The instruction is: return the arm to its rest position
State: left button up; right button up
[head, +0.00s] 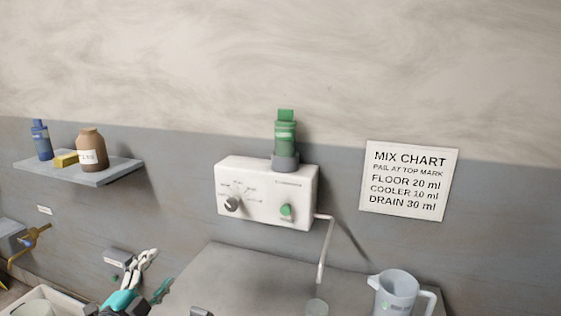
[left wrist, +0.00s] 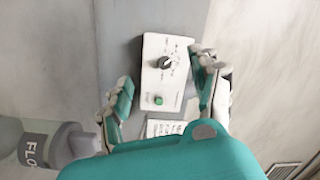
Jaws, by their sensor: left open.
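My left gripper (head: 155,272) is low in the head view, left of centre, in front of the grey wall. Its white and teal fingers are apart with nothing between them. The left wrist view shows the same open fingers (left wrist: 163,92), with the white dispenser box seen beyond the gap, apart from them. In the head view this box (head: 265,209) is on the wall, with a dark knob (head: 232,204), a green button (head: 286,210) and a green bottle (head: 285,138) upside down on top. My right gripper is not in view.
A wall shelf (head: 115,174) at left holds a blue bottle (head: 41,140), a yellow block (head: 66,159) and a brown jar (head: 91,149). A clear jug (head: 394,291) stands at lower right, below the mix chart (head: 409,181). A thin spout (head: 326,250) hangs from the box.

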pick_arm(q)
jog(key=s+d+f+n+g+y, duration=0.1)
jog(key=s+f+n+g, duration=0.1)
jog(key=s+f, duration=0.2)
jog(key=s+d+f+n+g+y, duration=0.1)
jog(key=s+f+n+g, duration=0.1)
jog(key=f, duration=0.4)
jog(key=s+d+f+n+g+y, duration=0.1)
jog(key=s+f+n+g, duration=0.1)
jog(key=s+f+n, duration=0.2)
jog(key=shift+s+f+y, duration=0.4)
jog(key=shift+s+f, duration=0.6)
jog(key=shift+f, duration=0.1)
jog(key=s+d+f+n+g, duration=0.2)
jog(key=s+f+n+g, duration=0.15)
jog(key=s, duration=0.65)
jog(key=s+d+f+n+g, duration=0.2)
jog(key=s+f+g, duration=0.25)
jog(key=s, duration=0.55)
notch_tip(320, 180, down, 27)
jog(key=s+g, duration=0.2)
jog(key=s+a+f+b, duration=0.1)
jog(key=s+a+f, duration=0.2)
jog(key=s+f, duration=1.2)
jog(key=shift+s+f+g, duration=0.4)
jog(key=shift+f, duration=0.3)
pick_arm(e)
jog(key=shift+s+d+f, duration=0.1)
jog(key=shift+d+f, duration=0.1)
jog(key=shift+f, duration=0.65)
